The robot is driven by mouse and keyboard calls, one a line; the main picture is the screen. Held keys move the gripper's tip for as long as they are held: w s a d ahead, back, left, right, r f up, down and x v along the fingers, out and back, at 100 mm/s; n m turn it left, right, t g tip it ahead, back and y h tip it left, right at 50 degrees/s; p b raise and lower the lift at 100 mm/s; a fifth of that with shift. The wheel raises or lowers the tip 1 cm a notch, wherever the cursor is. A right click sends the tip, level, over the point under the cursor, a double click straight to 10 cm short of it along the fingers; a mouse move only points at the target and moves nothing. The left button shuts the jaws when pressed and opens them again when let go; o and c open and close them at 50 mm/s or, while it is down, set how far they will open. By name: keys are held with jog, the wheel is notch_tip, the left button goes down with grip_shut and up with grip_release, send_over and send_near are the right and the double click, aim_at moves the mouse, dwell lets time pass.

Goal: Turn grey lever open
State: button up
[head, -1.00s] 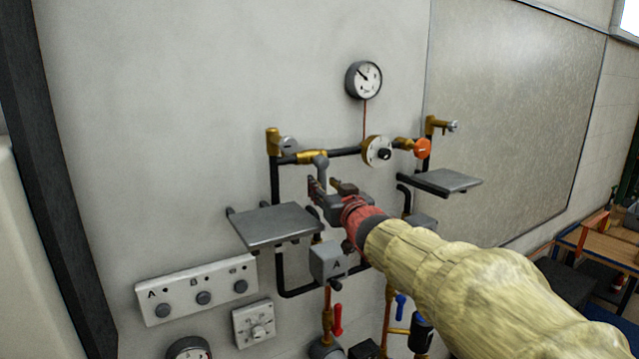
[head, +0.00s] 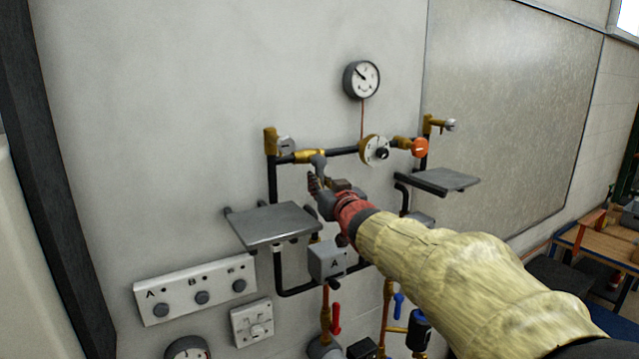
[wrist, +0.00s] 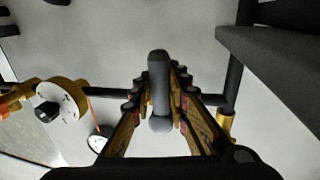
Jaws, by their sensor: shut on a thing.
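The grey lever (head: 319,165) sits on a brass valve (head: 309,156) in the upper black pipe. In the head view it hangs down and its lower end is hidden by my gripper (head: 316,183). In the wrist view the grey lever (wrist: 159,85) lies between the two fingers of my gripper (wrist: 160,90), which are shut on it. In the head view my gripper comes from the lower right, with its red wrist below and right of the valve.
A round white dial (head: 375,150) and an orange knob (head: 419,148) sit right of the lever. Grey shelves stick out at left (head: 275,224) and right (head: 448,180). A gauge (head: 361,79) is above.

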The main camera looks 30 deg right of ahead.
grip_shut()
jog(key=shift+d, duration=0.1)
dwell(0.4)
jog(key=shift+d+f+n+b, duration=0.2)
jog(key=shift+n+b, duration=0.3)
jog(key=shift+b, duration=0.2)
jog(key=d+r+n+b, duration=0.1)
jog(key=n+b, duration=0.2)
jog(key=n, duration=0.2)
jog(key=d+r+n+t+y+b, duration=0.1)
jog(key=d+n+b, duration=0.1)
jog(key=n, duration=0.3)
jog(key=d+r+n+t+y+b, duration=0.1)
jog(key=r+n+b, duration=0.1)
jog(key=n+b, duration=0.2)
jog(key=shift+w+d+r+n, duration=0.1)
jog(key=shift+d+n, duration=0.25)
jog(key=shift+n, duration=0.75)
jog(key=shift+r+n+y, duration=0.35)
jog(key=shift+n+y, duration=0.05)
jog(key=shift+n, duration=0.35)
jog(key=shift+r+n+y, duration=0.3)
jog(key=shift+n+y, duration=0.1)
jog(key=shift+n, duration=0.35)
